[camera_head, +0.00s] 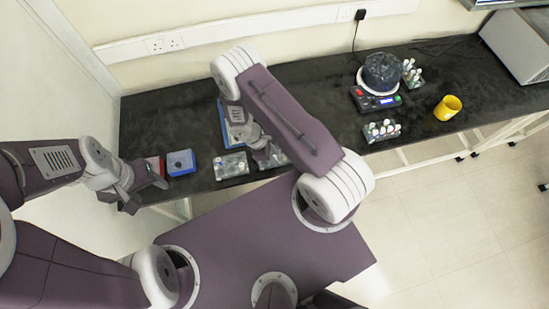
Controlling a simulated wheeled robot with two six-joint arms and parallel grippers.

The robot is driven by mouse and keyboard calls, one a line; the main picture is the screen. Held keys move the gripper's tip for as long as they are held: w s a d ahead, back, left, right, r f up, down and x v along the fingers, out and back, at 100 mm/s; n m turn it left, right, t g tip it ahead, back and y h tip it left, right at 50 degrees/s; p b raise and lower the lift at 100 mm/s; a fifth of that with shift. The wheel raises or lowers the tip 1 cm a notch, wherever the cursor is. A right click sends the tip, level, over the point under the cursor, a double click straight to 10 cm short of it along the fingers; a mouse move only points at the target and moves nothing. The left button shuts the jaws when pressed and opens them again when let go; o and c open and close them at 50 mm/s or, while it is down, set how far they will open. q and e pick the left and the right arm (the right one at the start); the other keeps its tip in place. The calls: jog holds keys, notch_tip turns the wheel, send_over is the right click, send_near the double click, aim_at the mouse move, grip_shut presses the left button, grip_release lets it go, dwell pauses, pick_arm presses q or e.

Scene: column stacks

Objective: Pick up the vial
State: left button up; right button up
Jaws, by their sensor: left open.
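Small vials with pale caps stand in a rack (382,131) at the front of the black bench, and more stand in another rack (412,73) behind it. I cannot tell which vial the task means. My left gripper (146,192) is open at the bench's left front edge, beside a blue box (181,162), with no vial seen in it. My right gripper (262,150) is over the bench near a grey rack (231,166) and another rack (272,157) partly covered by my arm. Its fingertips are too small and hidden to read.
A dark round vessel (382,72) sits by a device with a lit display (378,99). A yellow cup (447,108) lies to the right. A grey box-shaped appliance (519,45) is at the far right. The bench (320,95) is bare in the middle.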

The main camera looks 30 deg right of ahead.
grip_shut()
jog(key=shift+r, duration=0.15)
